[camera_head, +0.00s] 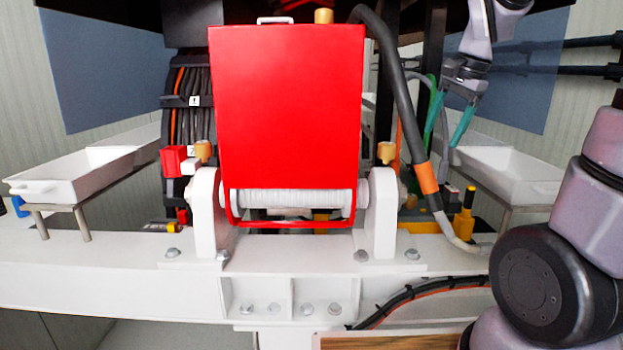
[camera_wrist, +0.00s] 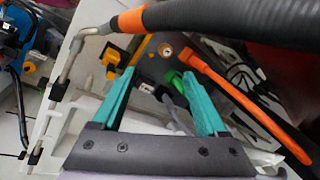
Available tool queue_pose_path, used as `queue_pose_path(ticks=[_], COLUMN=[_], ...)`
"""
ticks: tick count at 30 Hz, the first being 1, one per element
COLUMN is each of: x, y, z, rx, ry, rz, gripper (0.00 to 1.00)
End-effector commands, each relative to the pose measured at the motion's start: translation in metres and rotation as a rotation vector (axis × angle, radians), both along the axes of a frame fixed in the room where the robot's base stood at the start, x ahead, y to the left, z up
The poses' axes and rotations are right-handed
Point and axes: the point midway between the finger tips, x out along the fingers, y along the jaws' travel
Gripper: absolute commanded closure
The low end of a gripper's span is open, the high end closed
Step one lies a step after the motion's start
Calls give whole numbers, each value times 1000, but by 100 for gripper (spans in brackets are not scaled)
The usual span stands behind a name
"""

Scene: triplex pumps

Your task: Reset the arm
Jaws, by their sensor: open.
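My gripper (camera_head: 449,126) is at the upper right in the head view, with its two teal fingers pointing down and apart. It is in the air in front of the right white tray and to the right of the thick black hose. In the wrist view my gripper (camera_wrist: 168,95) is open, with nothing held between the fingers. My arm comes in from the right edge of the head view, and its middle part is outside the picture.
A red cover (camera_head: 290,105) stands upright on the white frame (camera_head: 120,262). The black hose (camera_head: 395,90) with an orange band runs close to my gripper. White trays stand left (camera_head: 75,178) and right (camera_head: 510,170). A yellow part (camera_head: 465,215) is below my gripper.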

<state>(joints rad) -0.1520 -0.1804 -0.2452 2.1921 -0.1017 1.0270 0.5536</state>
Motion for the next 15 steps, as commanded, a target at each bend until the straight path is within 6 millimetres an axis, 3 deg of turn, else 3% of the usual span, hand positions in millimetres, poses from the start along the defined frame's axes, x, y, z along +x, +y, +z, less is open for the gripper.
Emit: queue_pose_path(ticks=[1, 6, 12, 15], x=[-18, -68, -116, -130], y=[5, 23, 39, 43], z=[13, 37, 47, 47], rx=[-4, -65, -180, -223], ry=[-56, -219, -374, -415], rz=[61, 273, 473, 531], gripper=[24, 24, 24, 24])
